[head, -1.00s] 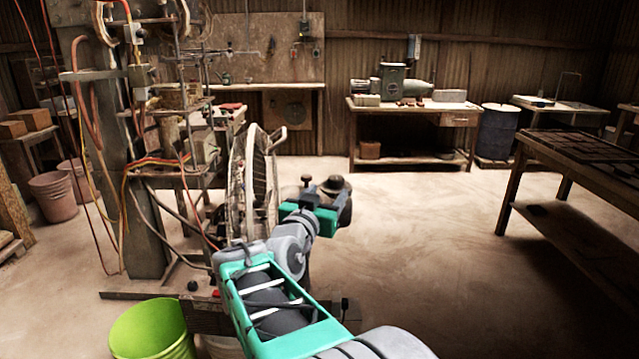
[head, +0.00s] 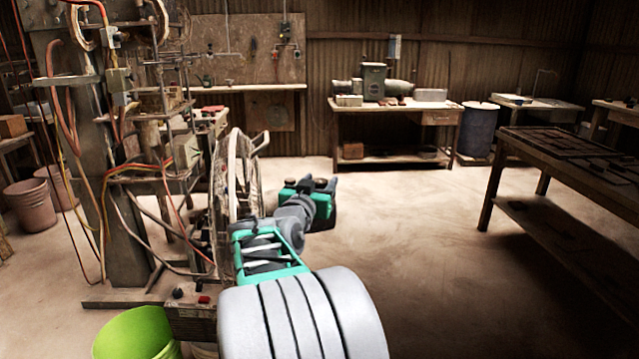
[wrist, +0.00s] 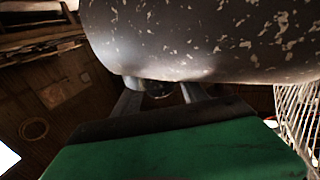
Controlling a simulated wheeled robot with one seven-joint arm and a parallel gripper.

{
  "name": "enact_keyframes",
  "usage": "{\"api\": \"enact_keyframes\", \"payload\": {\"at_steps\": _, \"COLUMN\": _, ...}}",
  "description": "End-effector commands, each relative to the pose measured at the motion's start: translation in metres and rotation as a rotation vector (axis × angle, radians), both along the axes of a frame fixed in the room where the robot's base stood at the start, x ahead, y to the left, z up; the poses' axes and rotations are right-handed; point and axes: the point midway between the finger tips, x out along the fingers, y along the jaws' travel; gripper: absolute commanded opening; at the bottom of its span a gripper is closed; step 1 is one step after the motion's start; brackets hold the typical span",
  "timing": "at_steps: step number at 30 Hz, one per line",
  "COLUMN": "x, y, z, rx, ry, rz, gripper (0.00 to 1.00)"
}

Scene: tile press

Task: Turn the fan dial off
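The fan (head: 232,190) stands at left of centre in the head view, its wire cage seen nearly edge-on. Its cage (wrist: 300,125) also shows at the right of the wrist view. A large grey, paint-chipped rounded housing (wrist: 200,35) fills the top of the wrist view. A small dark round knob (wrist: 158,90), likely the dial, shows under its lower edge. My gripper (wrist: 161,94) has its two fingers apart, one on each side of the knob in the picture. I cannot tell whether they touch it. In the head view my gripper (head: 332,185) is right of the cage, and the dial cannot be made out.
A post with cables and hoses (head: 115,170) stands left of the fan. A lime-green bucket (head: 135,335) is at the lower left. A dark worktable (head: 570,165) stands at right, and a workbench (head: 395,110) at the back. The floor between them is clear.

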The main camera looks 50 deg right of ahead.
Motion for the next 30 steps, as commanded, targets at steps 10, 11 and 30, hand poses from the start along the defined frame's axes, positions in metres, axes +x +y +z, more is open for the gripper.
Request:
{"api": "enact_keyframes", "payload": {"at_steps": 10, "x": 0.0000, "y": 0.0002, "z": -0.0001, "rx": 0.000, "ry": 0.000, "rz": 0.000, "gripper": 0.20}}
{"api": "enact_keyframes", "payload": {"at_steps": 11, "x": 0.0000, "y": 0.0003, "z": -0.0001, "rx": 0.000, "ry": 0.000, "rz": 0.000, "gripper": 0.18}}
{"api": "enact_keyframes", "payload": {"at_steps": 30, "x": -0.0020, "y": -0.0004, "z": 0.0013, "rx": -0.001, "ry": -0.001, "rz": 0.051, "gripper": 0.00}}
